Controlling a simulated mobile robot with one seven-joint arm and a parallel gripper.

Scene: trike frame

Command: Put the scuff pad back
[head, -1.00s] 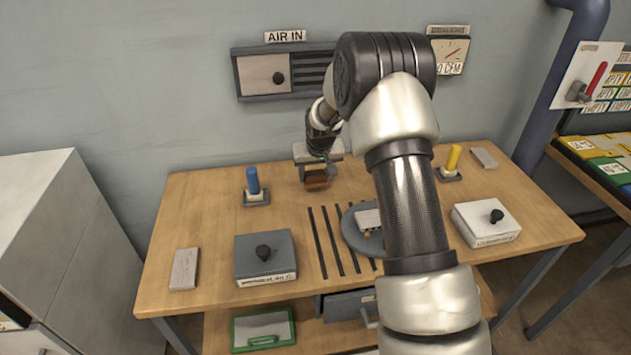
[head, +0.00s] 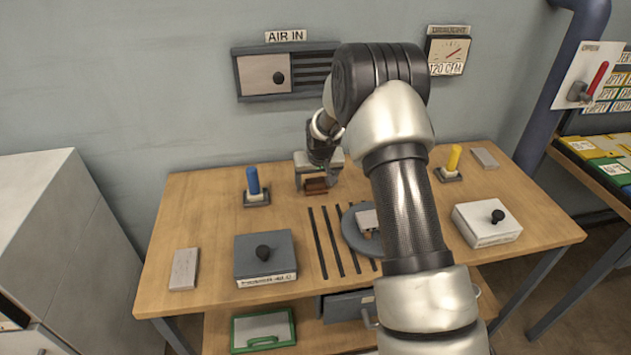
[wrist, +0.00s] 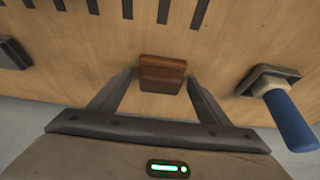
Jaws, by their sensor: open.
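A small reddish-brown block (head: 316,186), which looks like the scuff pad, rests on the wooden bench near its back edge. It also shows in the wrist view (wrist: 162,74), lying flat between the fingertips. My gripper (head: 316,179) is above it with the jaws spread, one finger on each side. In the wrist view my gripper (wrist: 160,80) shows gaps between both fingers and the block. Part of the block's far side is hidden by the gripper in the head view.
A blue-handled post (head: 253,182) stands left of the gripper and a yellow one (head: 452,162) to the right. Dark slots (head: 333,241), a grey round plate (head: 352,234), a grey lidded box (head: 265,258) and a white one (head: 486,224) lie nearer. The wall is close behind.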

